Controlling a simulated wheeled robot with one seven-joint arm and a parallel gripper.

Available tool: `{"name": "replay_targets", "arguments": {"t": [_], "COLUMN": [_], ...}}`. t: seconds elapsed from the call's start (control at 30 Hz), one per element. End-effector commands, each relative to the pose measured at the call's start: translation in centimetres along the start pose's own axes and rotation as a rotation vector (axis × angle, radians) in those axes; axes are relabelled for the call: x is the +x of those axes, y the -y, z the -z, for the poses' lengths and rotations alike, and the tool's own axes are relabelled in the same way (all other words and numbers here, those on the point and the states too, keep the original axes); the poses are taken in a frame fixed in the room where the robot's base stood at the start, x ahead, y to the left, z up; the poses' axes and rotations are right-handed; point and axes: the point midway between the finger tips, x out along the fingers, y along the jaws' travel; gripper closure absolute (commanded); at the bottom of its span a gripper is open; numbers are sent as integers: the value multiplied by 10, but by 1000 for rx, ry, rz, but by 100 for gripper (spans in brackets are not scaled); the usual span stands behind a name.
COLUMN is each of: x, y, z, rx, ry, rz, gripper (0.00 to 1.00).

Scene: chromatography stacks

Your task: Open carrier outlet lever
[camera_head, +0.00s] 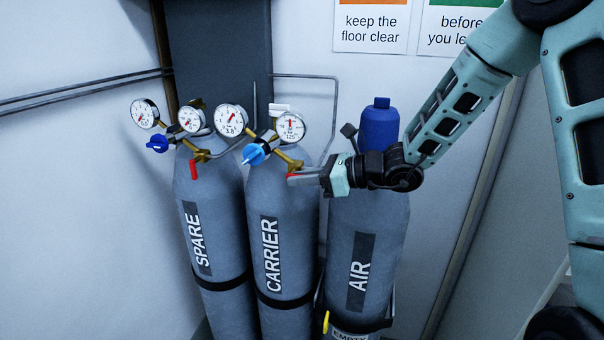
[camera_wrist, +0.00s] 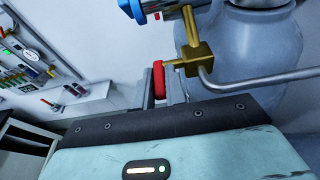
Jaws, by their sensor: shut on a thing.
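The grey CARRIER cylinder (camera_head: 285,205) stands in the middle, with a brass regulator, two gauges and a blue knob (camera_head: 255,153) on top. Its red outlet lever (camera_head: 292,178) shows in the head view at the tips of my gripper (camera_head: 303,177), which reaches in from the right. In the wrist view the red lever (camera_wrist: 158,78) stands between my two fingers (camera_wrist: 162,90), beside the brass outlet fitting (camera_wrist: 200,54). My gripper is shut on the lever. The fingers hide much of the lever in the head view, so its exact angle is hard to tell there.
The SPARE cylinder (camera_head: 212,215) stands at left, its own red lever (camera_head: 194,169) hanging down. The AIR cylinder (camera_head: 375,225), with a blue cap (camera_head: 379,125), stands right, below my wrist. A metal pipe (camera_wrist: 260,80) runs from the outlet fitting. Open floor lies right.

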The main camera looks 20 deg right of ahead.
Motion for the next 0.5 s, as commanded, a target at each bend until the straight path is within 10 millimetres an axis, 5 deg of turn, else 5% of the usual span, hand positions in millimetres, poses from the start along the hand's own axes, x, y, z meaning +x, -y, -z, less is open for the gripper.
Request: {"name": "replay_targets", "arguments": {"t": [0.13, 0.2, 0.5], "x": [0, 0, -1], "y": [0, 0, 0], "z": [0, 0, 0], "rx": [-2, -2, -1], "ry": [2, 3, 3], "rz": [0, 1, 1], "gripper": [100, 78, 78]}}
